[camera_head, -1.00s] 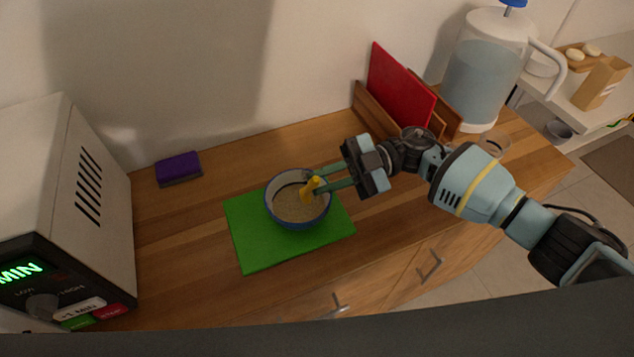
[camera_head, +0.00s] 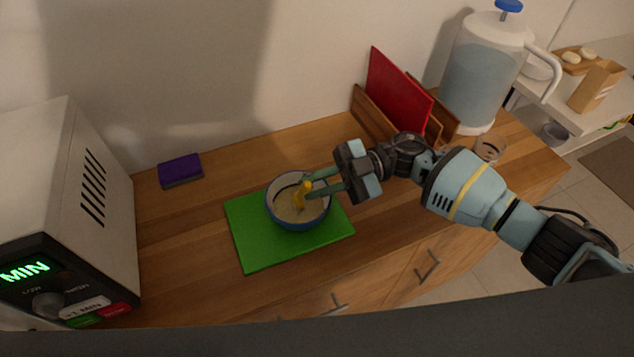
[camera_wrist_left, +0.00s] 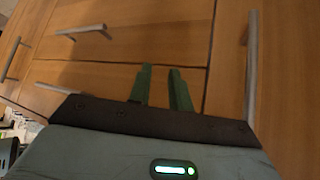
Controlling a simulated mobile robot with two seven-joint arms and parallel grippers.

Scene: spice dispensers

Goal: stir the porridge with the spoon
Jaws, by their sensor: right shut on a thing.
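A white bowl with a blue outside (camera_head: 291,226) stands on a green board (camera_head: 252,255). Tan porridge (camera_head: 287,209) lies in the bowl. My right gripper (camera_head: 308,188) reaches in from the right, over the bowl's right rim, and is shut on the yellow spoon (camera_head: 300,198). The spoon is nearly upright, with its lower end at the porridge; its tip is hard to see. My left gripper (camera_wrist_left: 160,86) shows only in the left wrist view. Its two green fingers stand a little apart with nothing between them, in front of wooden drawer fronts.
A microwave (camera_head: 75,210) stands at the left, and a purple sponge (camera_head: 180,169) lies near the wall. A rack with a red board (camera_head: 396,92), a water dispenser (camera_head: 487,70) and a glass (camera_head: 490,148) are at the right. Counter between sponge and green board is clear.

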